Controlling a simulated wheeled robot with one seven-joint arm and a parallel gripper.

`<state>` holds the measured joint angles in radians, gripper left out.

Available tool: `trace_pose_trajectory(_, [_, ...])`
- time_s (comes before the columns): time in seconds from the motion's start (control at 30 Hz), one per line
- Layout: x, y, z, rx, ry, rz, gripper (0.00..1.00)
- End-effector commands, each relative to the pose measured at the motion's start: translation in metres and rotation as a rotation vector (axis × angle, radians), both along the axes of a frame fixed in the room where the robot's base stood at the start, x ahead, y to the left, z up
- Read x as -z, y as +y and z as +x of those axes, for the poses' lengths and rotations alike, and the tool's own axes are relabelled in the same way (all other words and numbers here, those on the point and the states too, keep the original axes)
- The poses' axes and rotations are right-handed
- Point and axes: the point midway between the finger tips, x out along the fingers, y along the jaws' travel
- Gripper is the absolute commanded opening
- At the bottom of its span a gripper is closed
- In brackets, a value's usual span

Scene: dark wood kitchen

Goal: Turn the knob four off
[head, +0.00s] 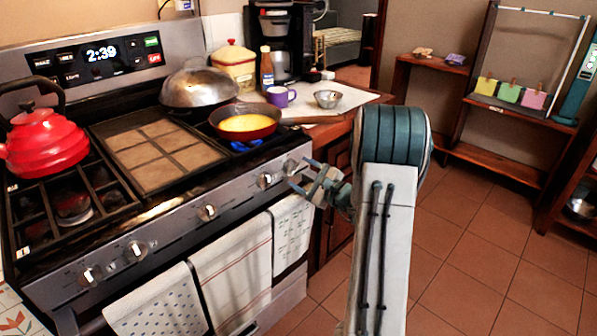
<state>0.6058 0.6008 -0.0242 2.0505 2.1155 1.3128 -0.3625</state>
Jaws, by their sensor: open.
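The stove (165,215) has a row of silver knobs along its sloped front panel. The knob (265,180) that is fourth from the left sits on the right part of the panel. The rightmost knob (290,167) is close to it. My gripper (300,178) is open and empty in front of the panel's right end, its fingers pointing left toward these two knobs. I cannot tell whether a finger touches the rightmost knob. A blue flame (247,146) burns under a pan (272,131) with yellow contents on the front right burner.
A red kettle (45,143) stands on the left burners, and a domed metal lid (198,86) is at the back right. Towels (231,262) hang from the oven handle below the knobs. The pan's handle extends right over the counter. Tiled floor is open at right.

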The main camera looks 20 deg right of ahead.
Motion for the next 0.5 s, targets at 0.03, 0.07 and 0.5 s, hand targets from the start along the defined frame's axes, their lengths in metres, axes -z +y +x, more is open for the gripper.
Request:
trace_pose_trajectory(0.03, [0.0, 0.002, 0.007, -0.001, -0.001, -0.001, 0.64])
trace_pose_trajectory(0.07, [0.0, 0.004, 0.01, -0.001, -0.002, 0.0, 0.64])
trace_pose_trajectory(0.5, [0.0, 0.008, 0.022, 0.0, 0.0, 0.0, 0.64])
